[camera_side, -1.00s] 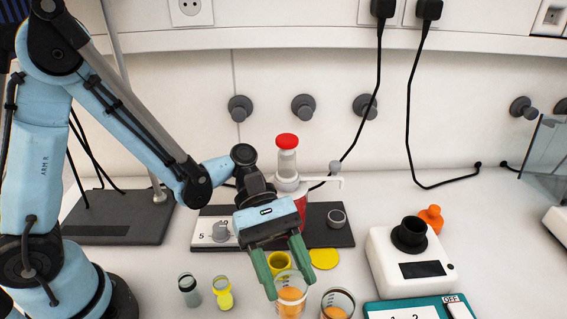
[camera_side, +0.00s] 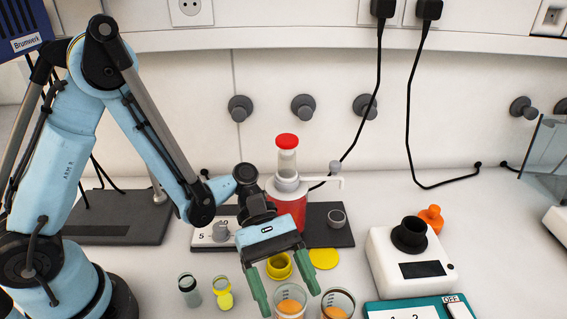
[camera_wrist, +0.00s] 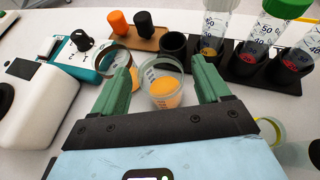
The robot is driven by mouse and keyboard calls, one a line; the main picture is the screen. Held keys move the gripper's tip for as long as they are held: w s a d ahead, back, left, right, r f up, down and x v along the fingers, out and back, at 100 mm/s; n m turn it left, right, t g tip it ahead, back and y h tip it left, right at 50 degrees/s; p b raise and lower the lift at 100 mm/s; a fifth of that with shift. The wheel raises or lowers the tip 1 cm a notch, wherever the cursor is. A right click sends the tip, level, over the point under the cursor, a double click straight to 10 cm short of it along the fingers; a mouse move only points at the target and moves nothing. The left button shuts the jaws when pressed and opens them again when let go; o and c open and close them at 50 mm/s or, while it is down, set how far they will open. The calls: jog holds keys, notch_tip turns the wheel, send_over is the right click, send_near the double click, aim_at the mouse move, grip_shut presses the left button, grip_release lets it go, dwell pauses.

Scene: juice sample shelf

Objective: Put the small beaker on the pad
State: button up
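Two clear beakers with orange liquid stand upright at the front. The left beaker (camera_side: 290,293) lies between my fingers in the side view, and also in the wrist view (camera_wrist: 163,84). The right beaker (camera_side: 338,298) is just right of my fingers; its rim shows partly behind a finger in the wrist view (camera_wrist: 112,52). They look close in size, so I cannot surely tell which is the small one. My gripper (camera_side: 290,303) points down, open, its green fingers on either side of the left beaker, without visible grip. A flat yellow disc (camera_side: 324,258), perhaps the pad, lies bare behind the beakers.
A yellow cup (camera_side: 279,267) stands close behind the left beaker. Two small vials (camera_side: 189,291) (camera_side: 222,292) stand to the left. A red dispenser (camera_side: 291,205) is behind, a white instrument (camera_side: 390,275) and teal device (camera_side: 400,306) to the right. A tube rack (camera_wrist: 265,78) shows in the wrist view.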

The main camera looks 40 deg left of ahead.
jog(key=shift+a, duration=0.1)
jog(key=w+a+r, duration=0.1)
jog(key=a, duration=0.1)
jog(key=w+a+r+t, duration=0.1)
jog(key=a, duration=0.1)
jog(key=w+a+r+t+y, duration=0.1)
jog(key=a+r, duration=0.1)
jog(key=shift+w+a+m, duration=0.2)
jog(key=shift+a+m, duration=0.15)
jog(key=shift+m, duration=0.05)
jog(key=a+r+m+t+y, duration=0.2)
jog(key=a+m+t+y, duration=0.2)
jog(key=a, duration=0.3)
jog(key=a+r+m+t+y, duration=0.2)
jog(key=a+m+t+y, duration=0.3)
jog(key=a+m+y, duration=0.1)
jog(key=shift+w+a+r+m+t, duration=0.3)
jog(key=shift+a+r+m, duration=0.1)
jog(key=shift+m, duration=0.4)
jog(key=shift+a+r+m+y, duration=0.15)
jog(key=shift+a+m+y, duration=0.1)
jog(key=shift+m+y, duration=0.05)
jog(key=shift+c, duration=0.2)
jog(key=shift+a+r+t, duration=0.1)
jog(key=shift+a+t, duration=0.05)
jog(key=shift+t, duration=0.15)
jog(key=shift+c, duration=0.9)
